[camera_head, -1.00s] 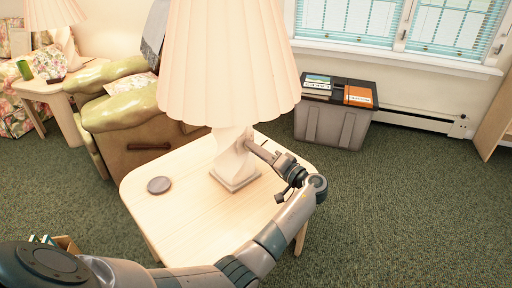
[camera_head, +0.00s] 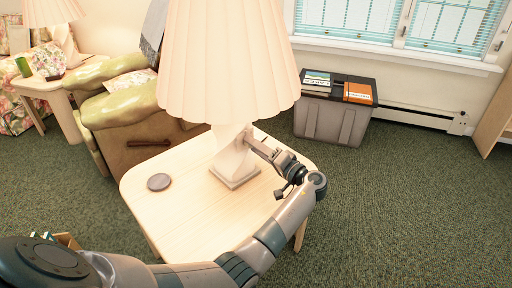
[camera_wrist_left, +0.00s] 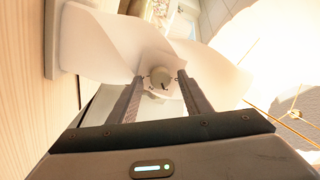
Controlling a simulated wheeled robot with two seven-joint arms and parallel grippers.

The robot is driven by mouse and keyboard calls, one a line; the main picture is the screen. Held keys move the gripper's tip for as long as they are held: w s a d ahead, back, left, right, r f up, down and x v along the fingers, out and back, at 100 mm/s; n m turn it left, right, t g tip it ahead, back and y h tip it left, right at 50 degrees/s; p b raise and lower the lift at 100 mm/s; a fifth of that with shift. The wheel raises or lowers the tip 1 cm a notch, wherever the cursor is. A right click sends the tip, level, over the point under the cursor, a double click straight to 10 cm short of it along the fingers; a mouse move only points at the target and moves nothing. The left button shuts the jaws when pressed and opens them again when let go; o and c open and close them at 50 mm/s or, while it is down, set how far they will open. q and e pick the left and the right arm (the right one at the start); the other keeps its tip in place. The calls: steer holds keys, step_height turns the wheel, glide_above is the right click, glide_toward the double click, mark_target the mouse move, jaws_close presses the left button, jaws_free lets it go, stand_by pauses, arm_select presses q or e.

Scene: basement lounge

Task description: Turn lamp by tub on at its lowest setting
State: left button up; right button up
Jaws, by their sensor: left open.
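The lamp by the tub has a large pleated cream shade (camera_head: 228,65) and a twisted white base (camera_head: 234,158). It stands upright on a light wood side table (camera_head: 190,222). The grey tub (camera_head: 331,122) sits on the floor behind and to the right. My left gripper (camera_head: 250,143) reaches in from the right side of the base, under the shade. In the left wrist view, a small round knob (camera_wrist_left: 160,78) on the lamp base shows between the tips of the open fingers. I cannot tell whether the fingers touch it. My right gripper is out of view.
A dark round coaster (camera_head: 159,182) lies on the table's left side. A green-cushioned armchair (camera_head: 120,110) stands behind the table. A second lamp (camera_head: 52,14) stands at the far left. Books (camera_head: 357,93) lie on the tub. The carpet at right is clear.

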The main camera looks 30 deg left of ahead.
arm_select(q)
steer(key=shift+d, duration=0.1)
steer(key=v, duration=1.1)
steer(key=shift+d+b, duration=0.4)
steer(key=shift+b, duration=0.05)
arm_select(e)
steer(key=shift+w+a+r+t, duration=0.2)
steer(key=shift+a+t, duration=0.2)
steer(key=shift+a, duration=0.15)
arm_select(q)
steer(key=shift+s+f, duration=0.1)
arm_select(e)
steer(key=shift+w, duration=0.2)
